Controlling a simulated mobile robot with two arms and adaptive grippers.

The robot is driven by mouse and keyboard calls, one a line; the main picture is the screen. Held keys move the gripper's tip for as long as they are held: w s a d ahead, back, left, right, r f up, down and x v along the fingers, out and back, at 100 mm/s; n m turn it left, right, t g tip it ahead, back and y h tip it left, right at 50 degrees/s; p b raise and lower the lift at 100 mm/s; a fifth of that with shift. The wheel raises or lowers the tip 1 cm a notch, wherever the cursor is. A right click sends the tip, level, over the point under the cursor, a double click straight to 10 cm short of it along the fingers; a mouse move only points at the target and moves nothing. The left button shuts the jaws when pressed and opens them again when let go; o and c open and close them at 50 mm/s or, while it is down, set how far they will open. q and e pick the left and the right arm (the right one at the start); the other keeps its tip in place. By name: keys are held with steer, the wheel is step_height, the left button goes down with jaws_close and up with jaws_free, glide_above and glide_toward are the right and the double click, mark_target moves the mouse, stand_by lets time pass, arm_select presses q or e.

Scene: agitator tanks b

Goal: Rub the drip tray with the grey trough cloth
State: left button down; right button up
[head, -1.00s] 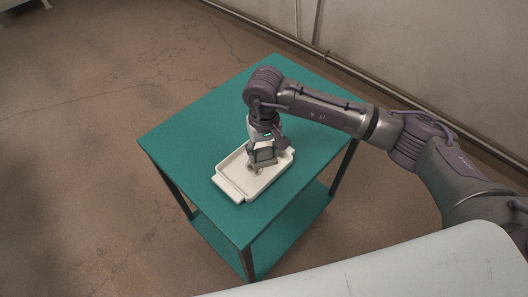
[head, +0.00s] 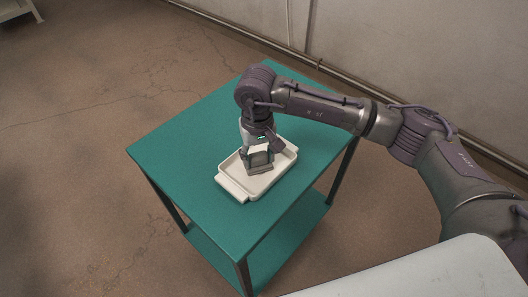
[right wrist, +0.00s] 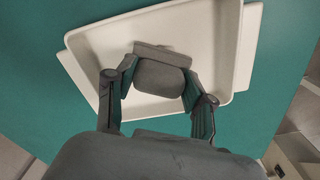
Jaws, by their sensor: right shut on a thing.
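The drip tray (head: 233,190) is a shallow cream-white tray with a raised rim and end lips, lying on the teal table. It fills much of the right wrist view (right wrist: 100,45). My right gripper (head: 258,161) points down over the tray's inside. Its two fingers (right wrist: 158,78) are shut on the grey trough cloth (right wrist: 162,72), a dark grey block-like piece with a flat edge strip. The cloth (head: 260,169) is low at the tray floor; whether it presses on it I cannot tell. My left gripper is not in view.
The teal table (head: 190,140) has bare top around the tray and a lower shelf (head: 275,240). A pale wall (head: 420,60) with a pipe along its foot runs behind. Brown floor (head: 70,200) lies open at left. A pale surface (head: 430,275) fills the lower right.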

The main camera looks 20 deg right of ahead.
steer(key=shift+a, duration=0.15)
steer(key=shift+r, duration=0.1)
steer(key=shift+r+p, duration=0.75)
steer(key=shift+r, duration=1.95)
steer(key=shift+s+r, duration=0.1)
steer(key=shift+r, duration=0.15)
steer(key=shift+r, duration=1.5)
